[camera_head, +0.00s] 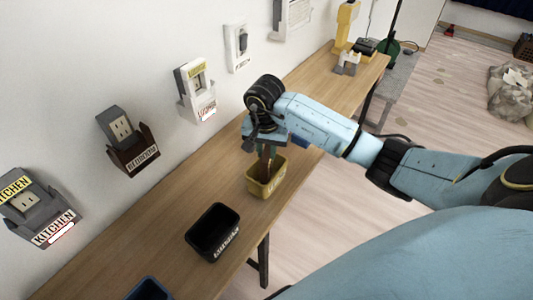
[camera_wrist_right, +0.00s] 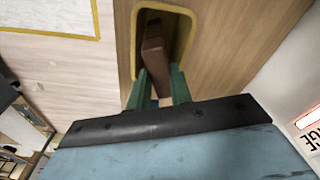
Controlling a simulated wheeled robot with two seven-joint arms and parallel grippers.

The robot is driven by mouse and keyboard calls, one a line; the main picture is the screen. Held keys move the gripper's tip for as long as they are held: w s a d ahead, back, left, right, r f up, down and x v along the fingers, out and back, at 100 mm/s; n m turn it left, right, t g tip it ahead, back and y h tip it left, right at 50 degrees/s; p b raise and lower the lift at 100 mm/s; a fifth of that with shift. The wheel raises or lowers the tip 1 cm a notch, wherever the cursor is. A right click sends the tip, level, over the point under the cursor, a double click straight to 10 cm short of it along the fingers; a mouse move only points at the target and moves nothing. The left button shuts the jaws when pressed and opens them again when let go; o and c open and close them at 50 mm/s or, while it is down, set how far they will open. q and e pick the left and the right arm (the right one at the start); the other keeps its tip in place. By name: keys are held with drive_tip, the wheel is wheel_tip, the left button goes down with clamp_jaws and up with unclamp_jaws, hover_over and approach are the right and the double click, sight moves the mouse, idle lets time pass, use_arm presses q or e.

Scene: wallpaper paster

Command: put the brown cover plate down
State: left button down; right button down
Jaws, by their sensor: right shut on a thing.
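My right gripper (camera_head: 266,150) points down over the yellow bin (camera_head: 256,188) on the wooden table. It is shut on the brown cover plate (camera_head: 267,165), which shows as a narrow brown strip at the bin's opening. In the right wrist view the green fingers of the right gripper (camera_wrist_right: 160,88) pinch the end of the brown cover plate (camera_wrist_right: 155,45). The plate stands on edge, within the outline of the yellow bin's rim (camera_wrist_right: 135,45). I cannot tell whether it touches the bin's floor. My left gripper is not in view.
A black bin (camera_head: 190,238) and a dark blue bin (camera_head: 150,290) stand nearer on the table (camera_head: 170,215). Labelled wall outlets line the wall, including kitchen (camera_head: 35,205) and bedroom (camera_head: 128,138) ones. A yellow device (camera_head: 345,22) stands at the table's far end.

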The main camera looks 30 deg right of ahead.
drive_tip(key=shift+f, duration=0.7)
drive_tip(key=shift+f, duration=0.1)
drive_tip(key=c, duration=1.3)
unclamp_jaws()
drive_tip(key=shift+o, duration=0.2)
wheel_tip(320, 180, up, 12)
drive_tip(key=shift+s+a, duration=0.4)
drive_tip(key=shift+s, duration=0.05)
